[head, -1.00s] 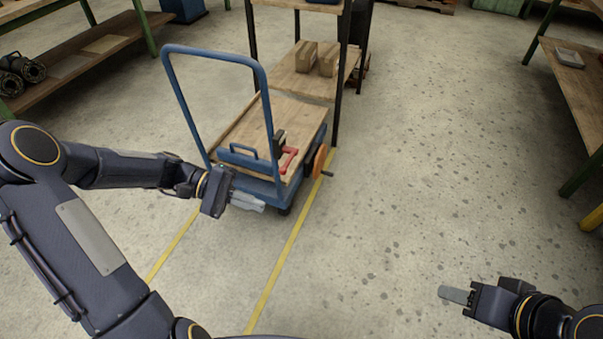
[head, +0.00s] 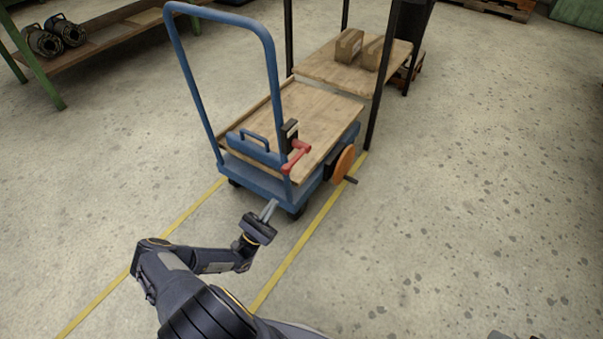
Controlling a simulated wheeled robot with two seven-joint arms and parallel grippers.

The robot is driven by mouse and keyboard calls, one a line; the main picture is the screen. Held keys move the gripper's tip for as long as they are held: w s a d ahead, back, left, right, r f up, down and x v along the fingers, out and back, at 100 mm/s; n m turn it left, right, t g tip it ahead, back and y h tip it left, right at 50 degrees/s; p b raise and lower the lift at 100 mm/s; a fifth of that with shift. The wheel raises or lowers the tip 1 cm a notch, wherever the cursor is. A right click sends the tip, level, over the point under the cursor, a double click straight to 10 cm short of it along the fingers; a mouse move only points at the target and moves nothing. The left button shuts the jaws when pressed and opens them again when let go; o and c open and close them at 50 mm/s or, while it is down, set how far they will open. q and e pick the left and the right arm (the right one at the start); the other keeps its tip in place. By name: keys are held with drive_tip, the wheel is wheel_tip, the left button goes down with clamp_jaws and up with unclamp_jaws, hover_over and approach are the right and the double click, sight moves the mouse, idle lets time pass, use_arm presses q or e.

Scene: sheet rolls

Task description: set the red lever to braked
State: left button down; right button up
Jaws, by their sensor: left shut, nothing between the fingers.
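The red lever (head: 296,157) is on the near right corner of the blue cart (head: 257,180), beside a small black bracket (head: 290,131). Its red arm slants, with one end by the bracket and the other nearer me. My left gripper (head: 269,209) is shut and empty, in front of the cart's near edge, below and left of the lever in the picture and apart from it. My right gripper is out of the picture; only a dark sliver shows at the bottom right edge.
An orange handwheel (head: 344,163) with a dark crank sticks out at the cart's right side. The cart's tall blue push handle (head: 191,84) rises on the left. A shelf rack (head: 358,68) with boxes stands behind. The floor to the right is clear.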

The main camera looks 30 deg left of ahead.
sight(288, 173)
use_arm(q)
drive_tip(key=shift+a+f+n+y, duration=0.1)
drive_tip(key=shift+f+n+y, duration=0.2)
drive_tip(key=shift+y, duration=0.1)
drive_tip(key=shift+s+r+x, duration=0.35)
drive_tip(key=shift+r+x, duration=0.05)
drive_tip(key=shift+x, duration=1.75)
drive_tip(key=shift+s+r+x, duration=0.35)
drive_tip(key=shift+s+x, duration=0.05)
drive_tip(key=shift+x, duration=1.75)
drive_tip(key=shift+s+r+x, duration=0.35)
drive_tip(key=shift+r+x, duration=0.05)
drive_tip(key=shift+x, duration=1.75)
